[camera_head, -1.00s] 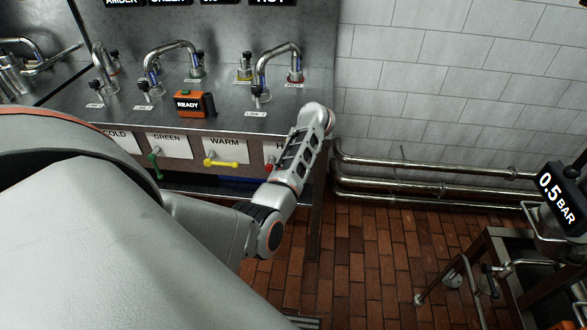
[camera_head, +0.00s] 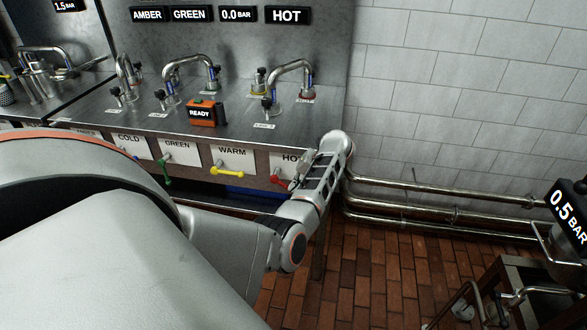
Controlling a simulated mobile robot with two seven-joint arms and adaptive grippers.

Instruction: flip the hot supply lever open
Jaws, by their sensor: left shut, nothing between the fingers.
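The hot supply lever is a red handle (camera_head: 278,181) on the front panel, below the white HOT label (camera_head: 288,160) at the right end of the lever row. It is partly hidden by my left arm. My left gripper (camera_head: 298,178) is just right of the red handle, in front of the label's right part. It is shut and holds nothing. Its tips are small and partly hidden by my wrist, so I cannot tell whether they touch the handle. My right gripper is not in view.
A yellow WARM lever (camera_head: 227,171) and a green lever (camera_head: 167,170) are on the same panel to the left. An orange READY box (camera_head: 202,113) stands on the steel counter (camera_head: 240,106) among bent pipes. Wall pipes (camera_head: 440,208) run right of the counter above open brick floor.

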